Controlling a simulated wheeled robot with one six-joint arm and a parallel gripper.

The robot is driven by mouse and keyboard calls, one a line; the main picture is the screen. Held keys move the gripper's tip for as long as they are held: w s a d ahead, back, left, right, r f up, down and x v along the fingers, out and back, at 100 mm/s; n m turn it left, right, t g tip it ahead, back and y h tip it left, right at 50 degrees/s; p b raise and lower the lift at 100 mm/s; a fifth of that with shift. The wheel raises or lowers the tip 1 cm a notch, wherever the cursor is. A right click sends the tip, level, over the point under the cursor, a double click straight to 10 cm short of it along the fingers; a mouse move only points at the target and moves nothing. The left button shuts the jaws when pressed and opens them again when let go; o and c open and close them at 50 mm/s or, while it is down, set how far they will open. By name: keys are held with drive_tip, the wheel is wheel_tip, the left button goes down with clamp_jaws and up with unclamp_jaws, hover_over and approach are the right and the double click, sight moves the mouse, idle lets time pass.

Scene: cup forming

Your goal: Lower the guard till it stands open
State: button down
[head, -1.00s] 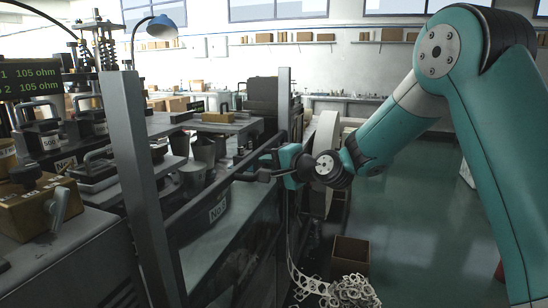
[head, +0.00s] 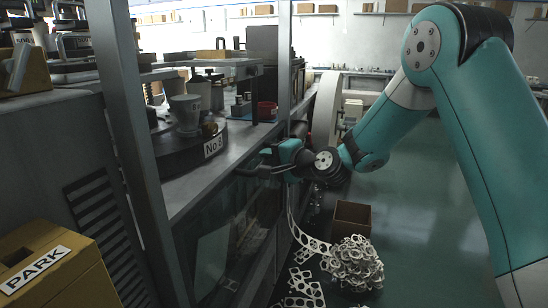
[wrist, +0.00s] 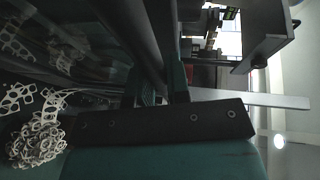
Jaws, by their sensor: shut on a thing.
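The guard (head: 222,248) is a dark-framed, see-through panel on the front of the machine, between two grey posts. Its top rail lies about level with or below the machine's work table, so the opening above is clear. My gripper (head: 268,171) is at the guard's upper edge, toward the far post, and is shut on it. In the wrist view a dark bar of the guard (wrist: 140,38) runs between my fingers (wrist: 163,86). The exact grip is partly hidden by the gripper body.
Pale cups (head: 186,114) stand on a round table labelled No 8 (head: 213,147) inside the machine. A yellow PARK box (head: 48,268) is at the near left. A heap of punched scrap (head: 352,262) and a brown box (head: 350,218) lie on the floor. Green floor is free at right.

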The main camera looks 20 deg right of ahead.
drive_tip(key=shift+a, duration=0.2)
drive_tip(key=c, duration=1.1)
unclamp_jaws()
drive_tip(key=shift+a, duration=0.1)
drive_tip(key=shift+d, duration=0.2)
drive_tip(key=b+v, duration=0.3)
drive_tip(key=v, duration=1.4)
drive_tip(key=shift+s+d, duration=0.15)
